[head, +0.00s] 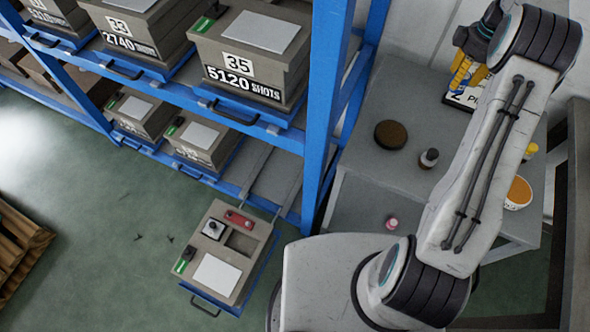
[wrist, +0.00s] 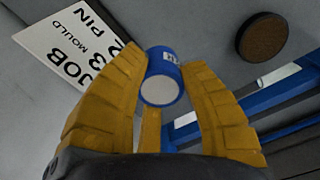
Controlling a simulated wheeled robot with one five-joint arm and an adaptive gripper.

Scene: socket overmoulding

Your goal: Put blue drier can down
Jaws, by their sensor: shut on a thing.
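My gripper (wrist: 163,85) has yellow fingers and is shut on the blue drier can (wrist: 170,62), a small blue cylinder with a pale end, in the wrist view. In the head view my gripper (head: 468,72) is at the upper right, above the back of the grey bench (head: 374,165).
A white job sign (wrist: 72,48) lies close to the fingers. A round brown-topped thing (head: 391,134), a small dark bottle (head: 429,158), a pink-capped bottle (head: 391,222) and an orange-topped tub (head: 518,192) stand around the bench. A blue rack (head: 322,100) with moulds is at left.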

